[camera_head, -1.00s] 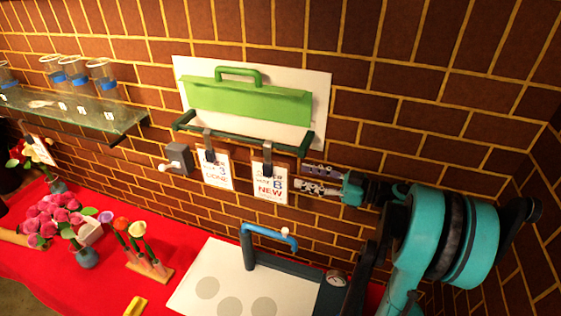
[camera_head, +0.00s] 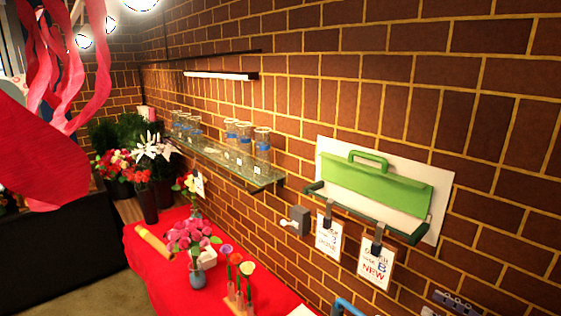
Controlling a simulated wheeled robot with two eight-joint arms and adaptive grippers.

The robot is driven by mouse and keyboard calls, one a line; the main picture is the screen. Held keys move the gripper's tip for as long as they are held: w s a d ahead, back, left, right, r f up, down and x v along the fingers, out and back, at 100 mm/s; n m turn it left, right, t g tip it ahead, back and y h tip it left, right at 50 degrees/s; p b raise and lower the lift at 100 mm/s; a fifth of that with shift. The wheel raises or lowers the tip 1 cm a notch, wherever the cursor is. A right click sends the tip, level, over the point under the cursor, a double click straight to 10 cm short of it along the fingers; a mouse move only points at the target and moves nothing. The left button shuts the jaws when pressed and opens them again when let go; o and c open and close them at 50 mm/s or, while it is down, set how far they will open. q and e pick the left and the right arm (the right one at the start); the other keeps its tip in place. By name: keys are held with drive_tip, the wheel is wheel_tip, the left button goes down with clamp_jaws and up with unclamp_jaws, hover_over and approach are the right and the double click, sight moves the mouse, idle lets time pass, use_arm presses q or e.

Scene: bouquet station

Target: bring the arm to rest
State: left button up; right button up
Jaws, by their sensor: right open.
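My right gripper (camera_head: 446,307) shows only in part at the bottom right edge of the head view. Its fingertips are apart with nothing seen between them, so it is open and empty. It is in front of the brick wall, right of and below the hanging card marked B (camera_head: 377,268). The rest of my right arm is out of the picture. My left gripper is not in view.
A grey switch box (camera_head: 298,221) and a glass shelf (camera_head: 226,163) with several jars lie further left. Flowers stand on a red-covered table (camera_head: 164,267). Pink ribbons (camera_head: 72,62) hang upper left.

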drive_tip(key=s+a+f+m+g+h+b, duration=0.25)
drive_tip(key=a+f+b, duration=0.35)
drive_tip(key=a+f, duration=0.3)
drive_tip(key=s+a+f+m+g+h+b, duration=0.2)
drive_tip(key=a+f+m+g+h+b, duration=0.15)
drive_tip(key=a+f+b, duration=0.4)
use_arm(q)
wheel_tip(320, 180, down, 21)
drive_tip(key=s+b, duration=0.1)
drive_tip(key=b, duration=0.7)
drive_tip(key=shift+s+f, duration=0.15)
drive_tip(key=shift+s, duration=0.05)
use_arm(e)
drive_tip(key=s+a+f+m+h, duration=0.1)
drive_tip(key=s+f+h, duration=0.2)
drive_tip(key=f, duration=0.4)
drive_tip(key=s+a+f+m+h, duration=0.1)
drive_tip(key=s+f+h, duration=0.1)
drive_tip(key=s+f, duration=0.4)
wheel_tip(320, 180, down, 2)
drive_tip(key=shift+s+a+h, duration=0.25)
drive_tip(key=shift+a+h, duration=0.15)
drive_tip(key=shift+c, duration=0.4)
